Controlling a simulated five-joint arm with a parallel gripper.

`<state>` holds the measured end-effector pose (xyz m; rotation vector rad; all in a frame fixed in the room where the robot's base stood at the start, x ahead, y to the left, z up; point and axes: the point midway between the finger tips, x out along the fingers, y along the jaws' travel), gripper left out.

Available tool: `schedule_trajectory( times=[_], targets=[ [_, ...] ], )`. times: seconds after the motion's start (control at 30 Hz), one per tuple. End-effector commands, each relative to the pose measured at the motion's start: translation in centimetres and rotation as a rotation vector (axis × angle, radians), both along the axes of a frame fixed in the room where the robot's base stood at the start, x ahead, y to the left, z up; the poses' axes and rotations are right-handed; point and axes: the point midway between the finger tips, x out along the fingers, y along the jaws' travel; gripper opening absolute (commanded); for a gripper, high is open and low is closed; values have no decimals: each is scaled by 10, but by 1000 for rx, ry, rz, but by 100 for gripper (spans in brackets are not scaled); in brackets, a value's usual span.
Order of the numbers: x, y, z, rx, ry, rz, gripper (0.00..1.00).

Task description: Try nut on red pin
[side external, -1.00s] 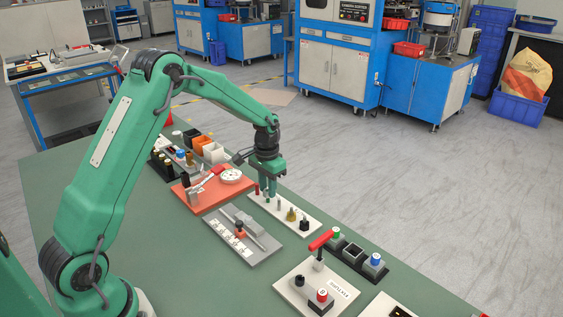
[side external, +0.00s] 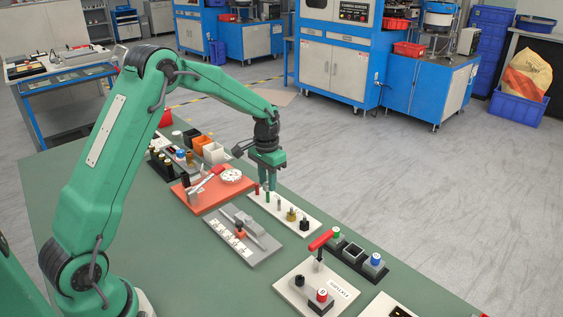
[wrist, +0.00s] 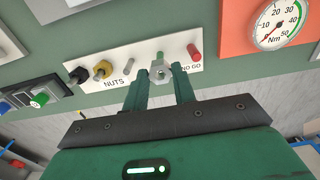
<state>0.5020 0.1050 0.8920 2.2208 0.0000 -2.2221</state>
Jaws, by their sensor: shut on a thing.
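My gripper (side external: 268,183) is above the white gauge board (side external: 315,229), near its far left end. In the wrist view its fingers (wrist: 160,73) are shut on a silver hex nut (wrist: 160,74). The red pin (wrist: 194,52) stands upright just right of the nut in the wrist view, by the "NO GO" label, with nothing on it. In the side view the red pin (side external: 257,188) is left of the green pin (side external: 268,197). The green pin stands below the fingers and is mostly hidden behind the nut in the wrist view.
An orange board with a dial (side external: 231,175) lies to the left. A grey fixture plate (side external: 262,252) lies in front. The air above the board is clear.

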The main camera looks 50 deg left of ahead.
Motion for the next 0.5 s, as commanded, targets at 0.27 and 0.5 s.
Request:
schedule_trajectory(
  times=[0.27,0.5],
  targets=[
    [1,5,6,1,-3,1,8],
    [2,33,34,1,-5,3,8]
  ],
)
